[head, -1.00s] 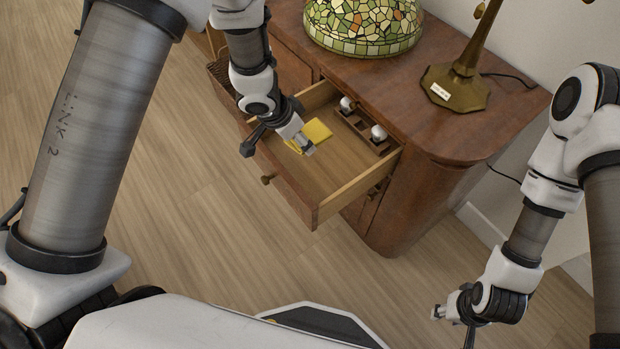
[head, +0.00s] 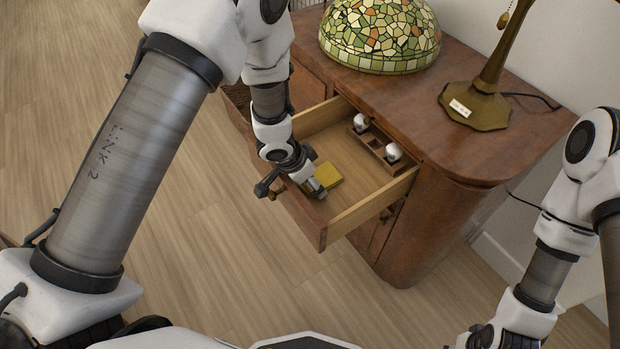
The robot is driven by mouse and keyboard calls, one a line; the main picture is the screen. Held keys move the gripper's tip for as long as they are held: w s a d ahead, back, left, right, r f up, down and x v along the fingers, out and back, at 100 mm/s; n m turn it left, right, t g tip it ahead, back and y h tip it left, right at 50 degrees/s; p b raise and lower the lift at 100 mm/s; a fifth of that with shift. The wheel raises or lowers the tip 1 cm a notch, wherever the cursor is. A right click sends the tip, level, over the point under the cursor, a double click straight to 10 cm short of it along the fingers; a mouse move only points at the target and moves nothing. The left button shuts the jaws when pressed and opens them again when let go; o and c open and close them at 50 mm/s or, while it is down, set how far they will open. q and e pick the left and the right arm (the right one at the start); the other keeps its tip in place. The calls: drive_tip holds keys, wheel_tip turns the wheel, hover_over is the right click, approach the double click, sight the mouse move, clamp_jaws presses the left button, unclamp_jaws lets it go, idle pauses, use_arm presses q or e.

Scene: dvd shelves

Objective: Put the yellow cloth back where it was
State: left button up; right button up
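The yellow cloth (head: 328,175) is a small, flat, folded-looking piece at the open drawer (head: 372,203), towards its front left. It looks low in the drawer, but I cannot tell if it rests on the bottom. My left gripper (head: 317,188) reaches over the drawer's front edge, with its fingertips at the cloth's near edge, covering part of it. The fingers are too small and overlapped to show whether they grip the cloth. My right gripper (head: 474,339) is at the bottom edge, mostly cut off, away from the drawer.
The wooden cabinet (head: 455,160) carries a stained-glass lampshade (head: 380,35) and a brass lamp base (head: 475,105). A small wooden holder with two white bulbs (head: 392,153) sits at the drawer's back right. Wood floor (head: 220,270) lies in front.

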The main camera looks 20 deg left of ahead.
use_arm(q)
drive_tip(key=shift+r, duration=0.1)
drive_tip(key=shift+r, duration=0.25)
drive_tip(key=p+v, duration=0.4)
drive_tip(key=v, duration=0.7)
drive_tip(key=shift+s+r, duration=0.25)
drive_tip(key=shift+r, duration=0.05)
drive_tip(key=shift+a, duration=0.1)
